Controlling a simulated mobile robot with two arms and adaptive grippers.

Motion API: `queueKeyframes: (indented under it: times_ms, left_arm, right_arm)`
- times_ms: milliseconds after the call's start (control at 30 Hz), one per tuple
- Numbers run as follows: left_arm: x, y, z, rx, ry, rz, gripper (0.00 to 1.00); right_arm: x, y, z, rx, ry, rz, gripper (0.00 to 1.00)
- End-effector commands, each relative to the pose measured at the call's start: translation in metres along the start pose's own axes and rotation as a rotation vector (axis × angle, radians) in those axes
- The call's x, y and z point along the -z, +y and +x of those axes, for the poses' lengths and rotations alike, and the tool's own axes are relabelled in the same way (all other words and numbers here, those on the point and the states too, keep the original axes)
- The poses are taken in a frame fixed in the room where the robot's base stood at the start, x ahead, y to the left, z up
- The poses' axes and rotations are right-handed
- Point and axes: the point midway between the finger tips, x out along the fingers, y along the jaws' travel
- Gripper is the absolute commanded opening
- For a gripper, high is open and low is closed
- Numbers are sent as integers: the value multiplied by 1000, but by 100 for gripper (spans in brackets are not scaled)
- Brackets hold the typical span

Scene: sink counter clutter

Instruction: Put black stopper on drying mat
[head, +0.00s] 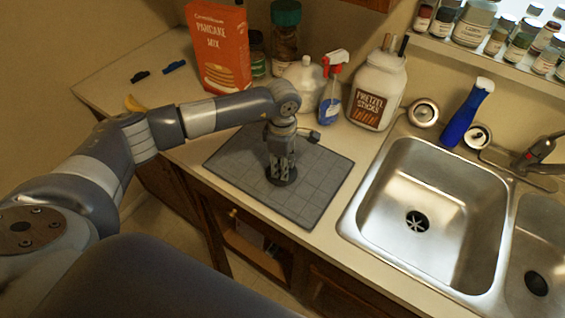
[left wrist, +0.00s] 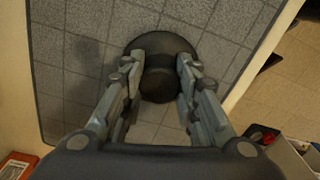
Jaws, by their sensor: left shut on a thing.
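The black stopper (left wrist: 160,46) is round with a knob (left wrist: 159,84), and it sits between the fingers of my left gripper (left wrist: 158,88) in the left wrist view. In the head view my left gripper (head: 281,165) points down over the grey drying mat (head: 320,178), shut on the stopper (head: 283,177). The stopper is at the mat's surface or just above it; I cannot tell whether it touches. The tiled mat (left wrist: 75,100) fills the background in the left wrist view. My right gripper is not in view.
The steel sink (head: 440,190) is right of the mat. Behind the mat stand a white jug (head: 304,80), a spray bottle (head: 331,90) and a pretzel jar (head: 376,92). A pancake mix box (head: 218,48) stands at the back left. The mat's front lies near the counter edge.

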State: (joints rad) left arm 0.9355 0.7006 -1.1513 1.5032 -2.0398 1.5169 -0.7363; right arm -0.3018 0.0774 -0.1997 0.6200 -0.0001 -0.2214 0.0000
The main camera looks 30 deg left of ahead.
Motion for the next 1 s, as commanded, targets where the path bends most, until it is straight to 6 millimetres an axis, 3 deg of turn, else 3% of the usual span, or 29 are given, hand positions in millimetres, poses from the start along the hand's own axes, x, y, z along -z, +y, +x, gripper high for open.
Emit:
queueKeyframes:
  times_ms: [167, 200, 267, 300, 767, 1000]
  left_arm:
    - [0, 0, 4, 0, 0, 0, 5]
    - [0, 0, 3, 0, 0, 0, 33]
    - [0, 0, 3, 0, 0, 0, 47]
    - [0, 0, 3, 0, 0, 0, 49]
    - [0, 1, -5, -3, -1, 0, 49]
    - [0, 2, -53, -7, -2, 1, 49]
  right_arm:
    - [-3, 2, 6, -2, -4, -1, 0]
    - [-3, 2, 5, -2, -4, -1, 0]
    - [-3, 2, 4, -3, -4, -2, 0]
    - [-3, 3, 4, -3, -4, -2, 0]
    - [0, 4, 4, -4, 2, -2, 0]
    - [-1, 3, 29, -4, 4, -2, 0]
